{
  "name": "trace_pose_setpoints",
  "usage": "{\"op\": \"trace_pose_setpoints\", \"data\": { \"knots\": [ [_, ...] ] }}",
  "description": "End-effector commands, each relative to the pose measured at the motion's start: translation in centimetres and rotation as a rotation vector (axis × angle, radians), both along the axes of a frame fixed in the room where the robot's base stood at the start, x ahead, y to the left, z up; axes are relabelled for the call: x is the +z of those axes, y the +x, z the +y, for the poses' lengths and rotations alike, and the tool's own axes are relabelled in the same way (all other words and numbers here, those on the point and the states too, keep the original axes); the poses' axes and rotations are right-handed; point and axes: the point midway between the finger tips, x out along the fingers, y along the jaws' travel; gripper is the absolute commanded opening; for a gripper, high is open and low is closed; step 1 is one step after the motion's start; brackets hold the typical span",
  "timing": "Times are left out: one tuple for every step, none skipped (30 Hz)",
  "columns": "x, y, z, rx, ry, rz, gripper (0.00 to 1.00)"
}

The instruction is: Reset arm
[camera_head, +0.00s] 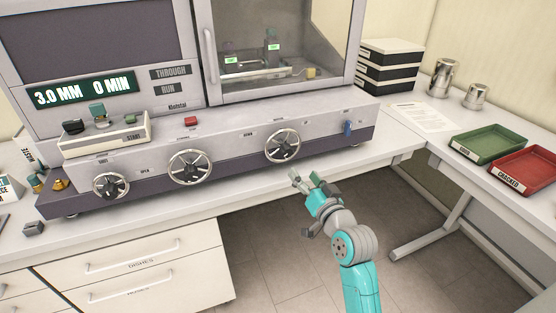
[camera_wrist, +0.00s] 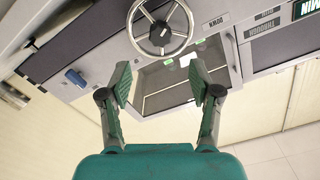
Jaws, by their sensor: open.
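My gripper (camera_head: 305,182) is open and empty, held in front of the testing machine (camera_head: 225,140), beyond the bench's front edge and over the floor. In the wrist view my gripper (camera_wrist: 160,82) has its two fingers spread wide with nothing between them. The machine's right handwheel (camera_head: 282,146), by the word DOWN, is the wheel nearest my gripper, and the two are apart. That handwheel also shows in the wrist view (camera_wrist: 160,30), beyond the fingertips. The machine's display (camera_head: 82,92) reads 3.0 MM and 0 MIN.
Two more handwheels (camera_head: 190,170) and a blue lever (camera_head: 348,128) stick out from the machine's front. A green tray (camera_head: 487,143) and a red tray (camera_head: 525,168) lie on the right bench. Black boxes (camera_head: 388,75) and metal canisters (camera_head: 442,77) stand behind. Open floor lies below my arm.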

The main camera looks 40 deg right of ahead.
Motion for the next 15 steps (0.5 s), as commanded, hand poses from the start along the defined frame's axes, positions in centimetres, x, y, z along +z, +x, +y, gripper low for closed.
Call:
{"op": "trace_pose_setpoints", "data": {
  "knots": [
    [0.0,0.0,0.0,0.0,0.0,0.0,0.63],
    [0.0,0.0,0.0,0.0,0.0,0.0,0.63],
    [0.0,0.0,0.0,0.0,0.0,0.0,0.63],
    [0.0,0.0,0.0,0.0,0.0,0.0,0.63],
    [0.0,0.0,0.0,0.0,0.0,0.0,0.63],
    [0.0,0.0,0.0,0.0,0.0,0.0,0.63],
    [-0.1,0.0,0.1,0.001,0.0,0.002,0.63],
    [-0.3,-0.1,0.2,0.0,0.001,0.003,0.63],
    [-0.7,-0.3,0.5,0.001,0.0,0.007,0.63],
    [-1.1,-0.5,0.8,0.003,0.0,0.01,0.63],
    [-1.6,-0.7,1.1,0.003,-0.001,0.015,0.63],
    [-2.4,-1.2,1.8,0.005,-0.002,0.022,0.63],
    [-3.1,-1.6,2.4,0.007,-0.003,0.03,0.63],
    [-3.8,-2.0,3.0,0.008,-0.005,0.036,0.63],
    [-4.8,-2.8,3.8,0.01,-0.01,0.046,0.63]
  ]
}}
